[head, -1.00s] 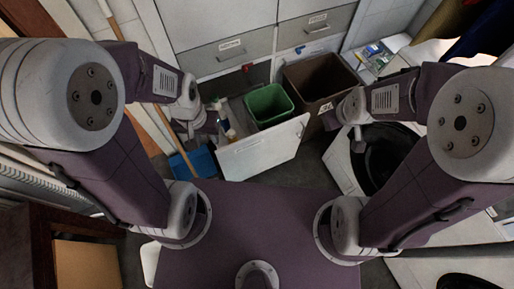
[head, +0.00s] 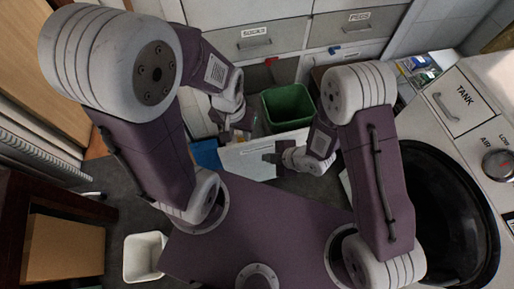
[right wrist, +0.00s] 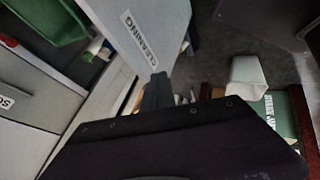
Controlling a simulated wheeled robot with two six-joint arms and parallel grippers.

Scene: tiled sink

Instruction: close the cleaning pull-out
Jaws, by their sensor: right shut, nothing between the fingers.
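The cleaning pull-out stands open, its white front panel (head: 258,158) facing my base in the head view. In the right wrist view the panel (right wrist: 135,30) fills the upper middle and carries the label CLEANING. My right gripper (head: 270,158) is shut and empty in front of the panel. Its dark fingers (right wrist: 157,90) show by the panel's end in the wrist view; whether they touch it I cannot tell. My left gripper (head: 235,124) is over the left part of the pull-out, behind the panel; its fingers are too small and covered to read.
A green bin (head: 288,106) is behind the panel. Grey drawers (head: 255,40) are above it. A blue object (head: 206,154) is on the floor to the left. A white bin (head: 145,256) is at lower left. A machine with a round black opening (head: 440,215) is on the right.

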